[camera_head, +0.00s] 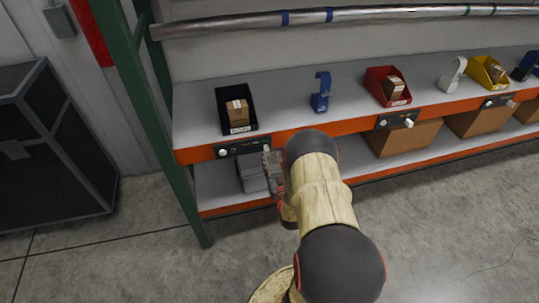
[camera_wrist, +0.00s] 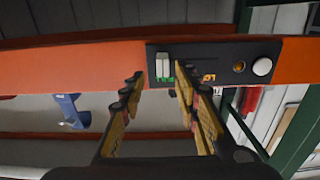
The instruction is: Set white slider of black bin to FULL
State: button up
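The black bin (camera_head: 236,105) stands on the shelf at the left with a cardboard box in it. Below it on the orange beam is a black control panel (camera_head: 238,149). In the wrist view, the panel (camera_wrist: 222,52) appears upside down, with the white slider (camera_wrist: 163,66) at its left part by a green label that I cannot fully read. My gripper (camera_wrist: 159,75) is open, with its fingertips on either side of the slider and gaps to both. In the head view my gripper (camera_head: 271,160) is at the panel's right end, and the arm hides part of the beam.
A round white knob (camera_wrist: 262,66) and a small brass part (camera_wrist: 239,66) sit on the same panel. A blue holder (camera_head: 321,92), a red bin (camera_head: 388,88) and a yellow bin (camera_head: 487,72) stand farther right. A green post (camera_head: 150,110) is left.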

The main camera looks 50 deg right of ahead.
jog(key=v, duration=0.8)
jog(key=shift+s, duration=0.15)
jog(key=s+a+f+g+y, duration=0.25)
jog(key=s+f+g, duration=0.2)
jog(key=f, duration=0.25)
jog(key=s+a+f+g+y, duration=0.1)
jog(key=s+f+g+y, duration=0.2)
jog(key=f+g, duration=0.3)
jog(key=s+a+r+n+y, duration=0.1)
jog(key=a+r+n, duration=0.1)
jog(key=a+r, duration=0.7)
jog(key=s+a+r+n+y, duration=0.1)
jog(key=a+r, duration=0.9)
jog(key=r, duration=1)
jog(key=s+a+r+n+y, duration=0.2)
jog(key=a+r, duration=0.7)
jog(key=r, duration=0.5)
jog(key=shift+s+a+r+n+t, duration=0.25)
jog(key=shift+n+t, duration=0.2)
jog(key=shift+n, duration=0.25)
